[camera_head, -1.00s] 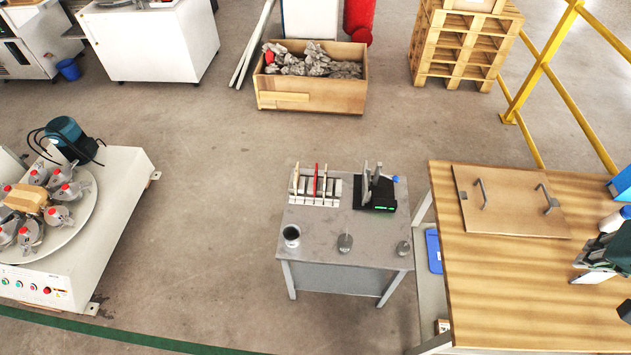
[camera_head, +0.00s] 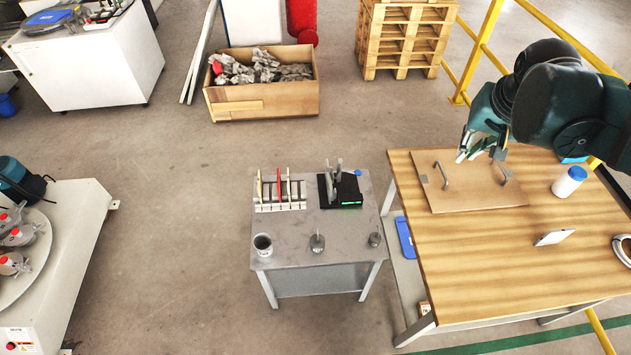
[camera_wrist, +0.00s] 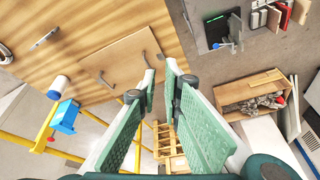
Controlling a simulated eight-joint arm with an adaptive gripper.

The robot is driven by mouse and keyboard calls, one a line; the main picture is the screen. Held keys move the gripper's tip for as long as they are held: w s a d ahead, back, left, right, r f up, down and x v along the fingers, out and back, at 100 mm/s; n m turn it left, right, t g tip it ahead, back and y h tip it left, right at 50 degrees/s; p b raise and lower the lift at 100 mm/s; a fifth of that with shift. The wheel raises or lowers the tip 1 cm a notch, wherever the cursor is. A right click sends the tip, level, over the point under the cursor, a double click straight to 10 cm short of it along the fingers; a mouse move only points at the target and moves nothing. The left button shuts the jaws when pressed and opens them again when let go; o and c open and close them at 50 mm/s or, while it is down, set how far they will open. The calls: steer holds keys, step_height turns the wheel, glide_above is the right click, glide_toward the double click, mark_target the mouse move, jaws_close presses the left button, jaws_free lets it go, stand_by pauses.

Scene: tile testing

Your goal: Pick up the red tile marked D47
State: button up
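A thin red tile (camera_head: 279,185) stands upright in a light slotted rack (camera_head: 292,205) on the small grey table, between paler tiles. In the wrist view a red tile (camera_wrist: 283,18) shows at the top right. Its marking is too small to read. My gripper (camera_head: 467,150) is over the far part of the wooden table, to the right of the rack and well apart from it. In the wrist view its two green-padded fingers (camera_wrist: 162,74) are apart with nothing between them.
A black device (camera_head: 340,190) stands right of the rack, with small containers (camera_head: 263,244) in front. A board with handles (camera_head: 470,180), a white bottle (camera_head: 569,181) and a white slab (camera_head: 554,237) lie or stand on the wooden table. Yellow railings (camera_head: 480,45) are behind.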

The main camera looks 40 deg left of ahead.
steer(key=w+a+f+n+g, duration=0.1)
steer(key=a+f, duration=0.2)
steer(key=a, duration=0.5)
steer(key=w+a+f+n, duration=0.1)
steer(key=a+f, duration=0.2)
steer(key=a, duration=0.4)
steer(key=n+g+h+b, duration=0.1)
steer(key=n+g+h, duration=0.1)
steer(key=n+g, duration=0.1)
glide_above(278, 178)
step_height(278, 178, down, 30)
steer(key=shift+r, duration=0.2)
steer(key=shift+s+f, duration=0.1)
steer(key=shift+f+b, duration=0.35)
steer(key=shift+f, duration=0.95)
